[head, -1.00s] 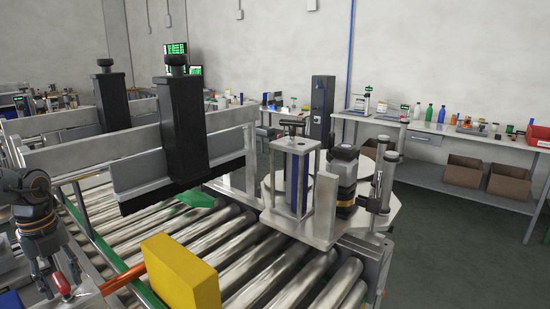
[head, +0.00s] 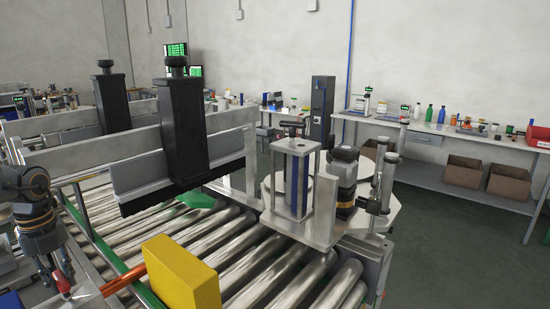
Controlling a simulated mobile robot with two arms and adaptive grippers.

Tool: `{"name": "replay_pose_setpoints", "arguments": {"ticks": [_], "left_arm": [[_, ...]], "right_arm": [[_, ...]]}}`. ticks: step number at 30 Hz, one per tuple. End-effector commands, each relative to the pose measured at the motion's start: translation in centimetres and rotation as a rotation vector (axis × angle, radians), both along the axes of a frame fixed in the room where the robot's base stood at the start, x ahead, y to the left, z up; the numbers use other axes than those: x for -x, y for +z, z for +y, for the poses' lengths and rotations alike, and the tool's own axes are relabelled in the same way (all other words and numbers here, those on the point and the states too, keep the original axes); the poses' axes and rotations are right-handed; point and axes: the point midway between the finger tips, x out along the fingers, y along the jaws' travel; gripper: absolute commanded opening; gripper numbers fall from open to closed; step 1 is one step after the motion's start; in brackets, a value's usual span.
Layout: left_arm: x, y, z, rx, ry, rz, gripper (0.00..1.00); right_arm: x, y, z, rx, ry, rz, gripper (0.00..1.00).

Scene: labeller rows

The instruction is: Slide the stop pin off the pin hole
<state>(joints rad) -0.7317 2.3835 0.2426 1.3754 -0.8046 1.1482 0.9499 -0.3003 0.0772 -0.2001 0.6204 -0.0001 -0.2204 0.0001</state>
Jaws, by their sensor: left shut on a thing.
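My left gripper (head: 60,278) is at the lower left, pointing down, beside the near rail of the roller conveyor. It is shut on a small red-topped piece (head: 63,284), which I take to be the stop pin. The fingers cover part of it. A pale metal part lies just right of the red top. An orange rod (head: 125,278) runs from there to a yellow block (head: 181,275) over the rollers. I cannot make out the pin hole. My right gripper is not in view.
The roller conveyor (head: 255,268) crosses the front. A black post (head: 184,125) on a beam stands over it. A labeller with metal plates (head: 297,175) stands at centre right. Benches with bottles and boxes line the wall. Open floor lies at the right.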

Motion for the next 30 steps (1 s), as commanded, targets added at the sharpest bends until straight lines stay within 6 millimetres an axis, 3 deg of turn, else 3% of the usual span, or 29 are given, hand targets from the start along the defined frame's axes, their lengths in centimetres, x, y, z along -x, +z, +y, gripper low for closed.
{"name": "replay_pose_setpoints", "arguments": {"ticks": [30], "left_arm": [[-0.1,4.3,0.0,0.0,0.0,-0.003,0.0]], "right_arm": [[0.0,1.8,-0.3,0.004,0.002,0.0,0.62]]}}
